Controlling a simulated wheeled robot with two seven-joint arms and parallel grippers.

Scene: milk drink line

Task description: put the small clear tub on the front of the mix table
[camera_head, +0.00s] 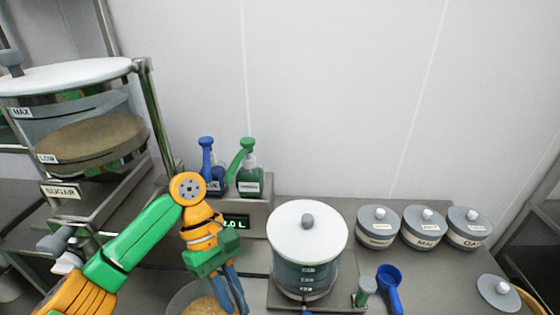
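The small clear tub (180,296) is at the bottom edge of the view, partly cut off, with tan grainy stuff in it. My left gripper (236,296) points down at the tub's right rim. Its two blue fingers are close together and seem shut on the tub's wall; the fingertips are near the picture's lower edge. The grey mix table (345,246) carries a clear mixing vessel (306,272) with a white lid. Its front is below the picture. My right gripper is not in view.
A large sugar dispenser (85,140) stands at left. Blue (208,168) and green (246,175) pump bottles stand behind my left gripper. A blue scoop (389,285), several lidded grey jars (423,228) and a loose grey lid (498,293) are at right.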

